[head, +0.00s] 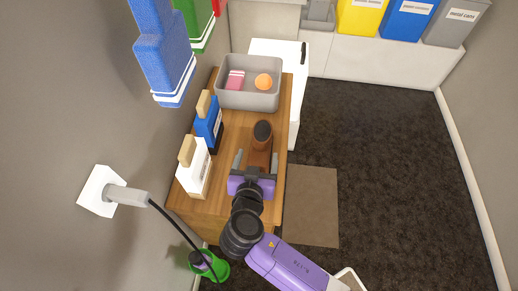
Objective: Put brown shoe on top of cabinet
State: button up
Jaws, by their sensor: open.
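The brown shoe (261,142) rests on the wooden top of the cabinet (228,165). Its dark opening faces up, and its other end points toward my gripper (254,160). My gripper, with a purple body and grey fingers, is open, reaching over the cabinet from the near side. Its fingers straddle or flank the near part of the shoe; I cannot tell whether they touch it. The near end of the shoe is partly hidden by the gripper.
On the cabinet are a grey bin (248,97) with a pink item and an orange ball, a blue bottle (210,124) and a white bottle (193,170). A mat (312,205) lies right on the clear dark floor.

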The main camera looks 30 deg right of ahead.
jog(key=v, duration=0.5)
jog(key=shift+s+a+r, duration=0.1)
jog(key=shift+s+a, duration=0.05)
jog(key=shift+s, duration=0.1)
dwell(0.3)
